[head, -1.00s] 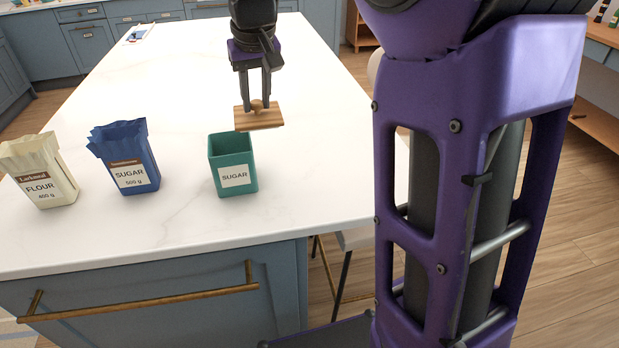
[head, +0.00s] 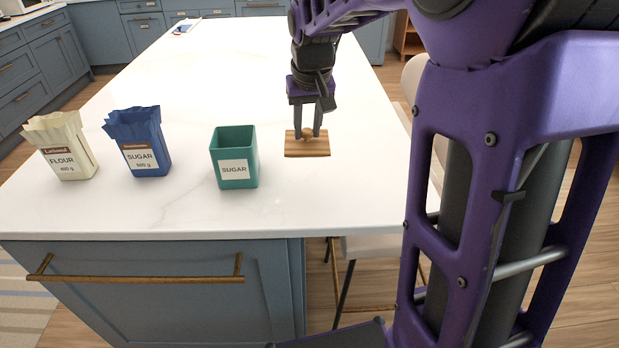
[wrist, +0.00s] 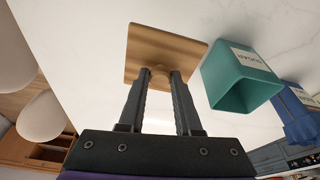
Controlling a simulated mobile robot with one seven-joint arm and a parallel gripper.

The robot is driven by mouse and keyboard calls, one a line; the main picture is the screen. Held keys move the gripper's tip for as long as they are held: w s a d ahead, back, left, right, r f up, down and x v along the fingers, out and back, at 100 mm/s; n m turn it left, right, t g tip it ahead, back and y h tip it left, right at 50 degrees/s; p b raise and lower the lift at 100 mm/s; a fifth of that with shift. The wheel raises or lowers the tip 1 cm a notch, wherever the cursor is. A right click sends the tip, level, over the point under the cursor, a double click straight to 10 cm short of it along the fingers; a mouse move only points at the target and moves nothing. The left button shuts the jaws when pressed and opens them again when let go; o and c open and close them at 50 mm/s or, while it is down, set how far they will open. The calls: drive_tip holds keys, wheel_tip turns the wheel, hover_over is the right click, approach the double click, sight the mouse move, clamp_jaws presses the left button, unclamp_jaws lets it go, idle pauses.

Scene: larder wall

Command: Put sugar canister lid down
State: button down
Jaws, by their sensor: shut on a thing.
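The wooden sugar canister lid (head: 307,149) is a square striped board with a round knob. My gripper (head: 307,134) is shut on the knob and holds the lid to the right of the canister, low over the white counter; I cannot tell whether the lid touches it. In the wrist view the lid (wrist: 165,52) lies beyond my gripper's fingertips (wrist: 160,76). The green sugar canister (head: 235,160) stands upright and uncovered on the counter. It also shows in the wrist view (wrist: 236,72), to the right of the lid.
A blue sugar bag (head: 140,142) and a cream flour bag (head: 62,147) stand left of the canister. A pale stool (head: 375,245) stands beside the counter.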

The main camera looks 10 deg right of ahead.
sight(309, 146)
wheel_tip(309, 146, down, 10)
drive_tip(key=shift+r+b, duration=0.25)
drive_tip(key=shift+b, duration=0.55)
drive_tip(key=shift+f, duration=0.1)
drive_tip(key=c, duration=0.6)
unclamp_jaws()
drive_tip(key=shift+r, duration=0.5)
drive_tip(key=p+v, duration=0.2)
drive_tip(key=v, duration=0.9)
drive_tip(key=shift+s+r, duration=0.1)
drive_tip(key=shift+s, duration=0.05)
